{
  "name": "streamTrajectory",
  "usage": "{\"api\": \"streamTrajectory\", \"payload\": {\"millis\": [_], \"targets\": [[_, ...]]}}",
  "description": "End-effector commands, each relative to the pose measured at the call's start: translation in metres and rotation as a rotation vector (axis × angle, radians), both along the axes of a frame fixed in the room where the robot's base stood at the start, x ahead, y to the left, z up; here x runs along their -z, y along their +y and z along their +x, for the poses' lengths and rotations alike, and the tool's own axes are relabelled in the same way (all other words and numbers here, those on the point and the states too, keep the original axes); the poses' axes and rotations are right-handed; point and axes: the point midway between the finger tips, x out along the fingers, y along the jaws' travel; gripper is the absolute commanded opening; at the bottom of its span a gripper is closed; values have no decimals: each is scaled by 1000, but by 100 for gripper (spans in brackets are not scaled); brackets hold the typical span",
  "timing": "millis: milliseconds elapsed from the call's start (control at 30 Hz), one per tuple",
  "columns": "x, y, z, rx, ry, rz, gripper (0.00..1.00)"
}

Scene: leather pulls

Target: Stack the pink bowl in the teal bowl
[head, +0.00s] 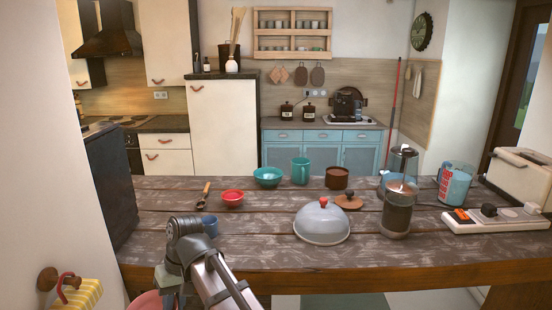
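The small pink bowl (232,198), a reddish pink, stands upright on the wooden table, left of its middle. The teal bowl (268,177) stands upright near the table's back edge, behind and to the right of the pink bowl and apart from it. Both look empty from here. My arm reaches in from the bottom of the head view, and its bent end is at the table's front left, nearer the camera than both bowls. The fingers of my gripper cannot be made out. Nothing shows held.
A wooden-handled scoop (202,194) lies left of the pink bowl. A teal mug (300,171) and a brown pot (336,178) stand right of the teal bowl. A grey dome (321,224) sits to the front right.

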Motion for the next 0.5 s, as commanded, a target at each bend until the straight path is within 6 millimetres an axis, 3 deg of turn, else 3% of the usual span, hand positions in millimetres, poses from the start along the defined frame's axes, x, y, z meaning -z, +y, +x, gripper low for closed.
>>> {"api": "streamTrajectory", "payload": {"millis": [133, 267, 500], "targets": [[-1, -8, 1, 19, 0, 2, 0], [-14, -28, 10, 145, 2, 10, 0], [-47, -84, 30, 523, 7, 28, 0]]}}
